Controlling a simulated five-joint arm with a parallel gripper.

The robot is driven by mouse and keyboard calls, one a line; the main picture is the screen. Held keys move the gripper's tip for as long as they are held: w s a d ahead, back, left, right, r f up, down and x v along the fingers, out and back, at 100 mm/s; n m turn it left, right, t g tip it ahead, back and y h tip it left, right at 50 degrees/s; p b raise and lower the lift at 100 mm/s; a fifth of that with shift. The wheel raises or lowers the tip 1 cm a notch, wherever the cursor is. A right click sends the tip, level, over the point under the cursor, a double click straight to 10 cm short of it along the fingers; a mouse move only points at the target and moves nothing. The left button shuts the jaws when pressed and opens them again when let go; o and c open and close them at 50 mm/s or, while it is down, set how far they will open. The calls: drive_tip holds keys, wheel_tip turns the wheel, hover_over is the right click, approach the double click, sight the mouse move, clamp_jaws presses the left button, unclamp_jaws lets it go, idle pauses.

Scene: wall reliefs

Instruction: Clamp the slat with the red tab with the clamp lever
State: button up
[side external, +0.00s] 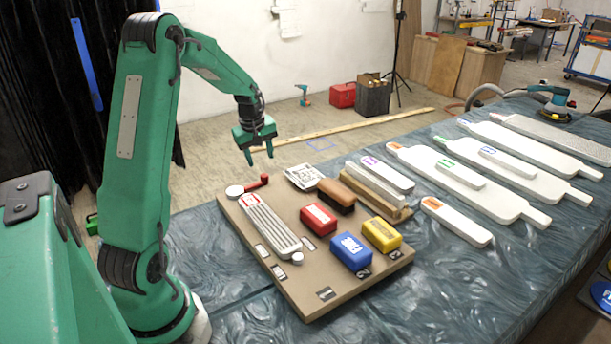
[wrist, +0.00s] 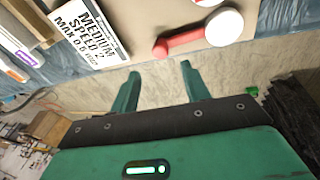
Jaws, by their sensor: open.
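A pale grooved slat (side external: 272,228) with a red tab (side external: 250,200) at its far end lies on the brown board (side external: 325,296). A round white knob is at its near end. The clamp lever (side external: 258,182) is a red handle with a white round pivot at the board's far left corner, beside the tab end. In the wrist view the red lever (wrist: 180,42) lies just beyond my fingertips, with its white disc to the right. My gripper (side external: 260,160) is open and empty, pointing down above and behind the lever, apart from it.
Red (side external: 318,219), blue (side external: 350,251) and yellow (side external: 381,235) blocks sit on the board. A brush (side external: 337,196) and a printed card (side external: 303,177) are at its back. Several labelled white slats (side external: 465,185) lie to the right. The blue table is clear in front of the board.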

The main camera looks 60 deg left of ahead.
sight(264, 175)
drive_tip(key=n, duration=0.3)
drive_tip(key=w+n+g+h, duration=0.1)
drive_tip(key=n, duration=0.1)
drive_tip(key=shift+a+r, duration=0.1)
drive_tip(key=shift+a, duration=0.25)
drive_tip(key=n, duration=0.3)
drive_tip(key=n+g, duration=0.1)
drive_tip(key=n, duration=0.2)
drive_tip(key=shift+w+a+r+h, duration=0.15)
drive_tip(key=shift+w+r+h, duration=0.05)
drive_tip(key=shift+h, duration=0.2)
drive_tip(key=shift+f, duration=3.9)
clamp_jaws()
